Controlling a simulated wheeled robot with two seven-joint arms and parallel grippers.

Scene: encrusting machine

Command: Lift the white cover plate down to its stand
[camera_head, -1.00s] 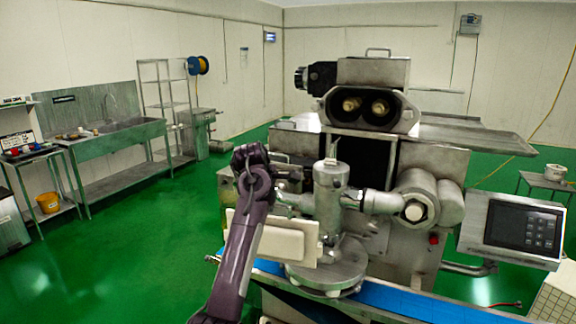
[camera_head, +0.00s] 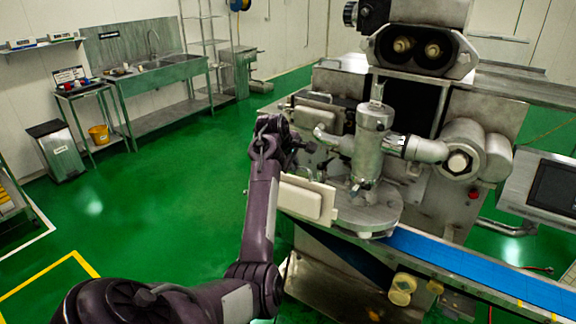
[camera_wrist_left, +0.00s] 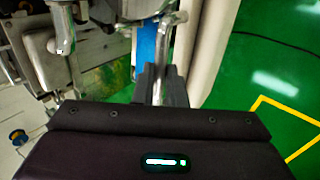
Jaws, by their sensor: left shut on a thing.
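The white cover plate (camera_head: 303,201) hangs tilted at the left front of the encrusting machine, beside its upright metal cylinder (camera_head: 369,140). My left gripper (camera_head: 290,150) is above the plate, at the end of the purple arm. In the left wrist view my gripper (camera_wrist_left: 161,85) is shut on a metal handle, and the pale plate (camera_wrist_left: 210,45) shows just right of the fingers. The forearm and wrist hide part of the grip in the head view. I cannot pick out the stand. My right gripper is not in view.
The machine's round table (camera_head: 366,216) and blue conveyor belt (camera_head: 450,258) are close on the right. Another pale panel (camera_head: 315,119) sits on the machine behind the wrist. Open green floor (camera_head: 180,210) lies to the left, with a sink bench (camera_head: 160,75) beyond.

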